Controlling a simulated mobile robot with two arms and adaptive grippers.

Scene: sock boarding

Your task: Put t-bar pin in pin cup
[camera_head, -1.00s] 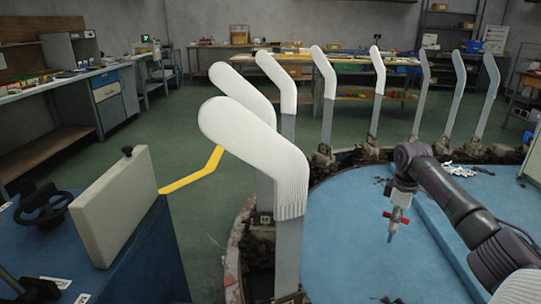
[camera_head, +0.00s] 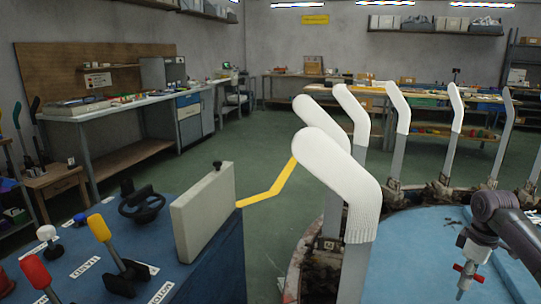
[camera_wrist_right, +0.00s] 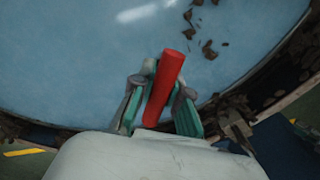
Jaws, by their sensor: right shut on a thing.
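The t-bar pin (camera_head: 461,283) has a red crossbar and a grey shank and hangs point down at the lower right of the head view. My right gripper (camera_head: 468,262) is shut on its red crossbar, above the blue round table top. In the right wrist view the red bar (camera_wrist_right: 168,85) sits between the green-padded fingers of the gripper (camera_wrist_right: 163,92). The shank is hidden there. I cannot make out a pin cup in either view. My left gripper is not in view.
Grey boards with white socks (camera_head: 338,182) stand around the blue round table (camera_head: 400,268). A blue console (camera_head: 215,275) with levers, a handwheel (camera_head: 143,203) and a beige panel (camera_head: 203,210) stands at the left. A yellow bar (camera_head: 270,189) reaches toward the nearest board. Dark scraps (camera_wrist_right: 208,48) lie on the table.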

